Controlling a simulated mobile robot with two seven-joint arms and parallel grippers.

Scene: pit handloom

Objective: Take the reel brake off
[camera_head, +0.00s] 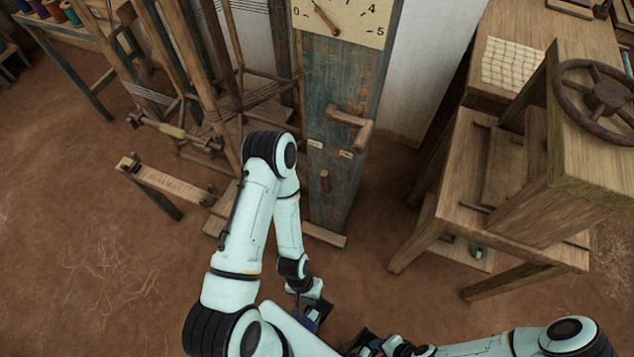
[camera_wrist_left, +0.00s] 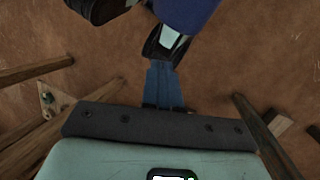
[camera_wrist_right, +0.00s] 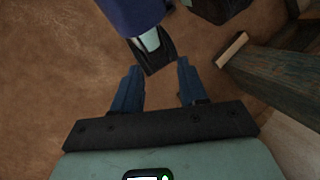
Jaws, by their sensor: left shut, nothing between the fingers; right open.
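A blue-painted wooden post (camera_head: 334,210) stands near the middle of the head view. A wooden crank-like handle (camera_head: 350,124) sticks out of it, with two small pale labels below, too small to read. I cannot tell which of these is the reel brake. My left gripper (camera_head: 318,318) is low in front of the post, away from the handle; its blue fingers (camera_wrist_left: 164,85) are together and empty. My right gripper (camera_wrist_right: 157,85) is open and empty, with bare floor between its fingers.
A dial board (camera_head: 343,15) numbered up to 5 tops the post. A wooden loom frame with threads (camera_head: 240,95) stands left, with a low wooden beam (camera_head: 170,185). At right is a wooden bench (camera_head: 490,160) with a handwheel (camera_head: 600,98). Floor before the post is clear.

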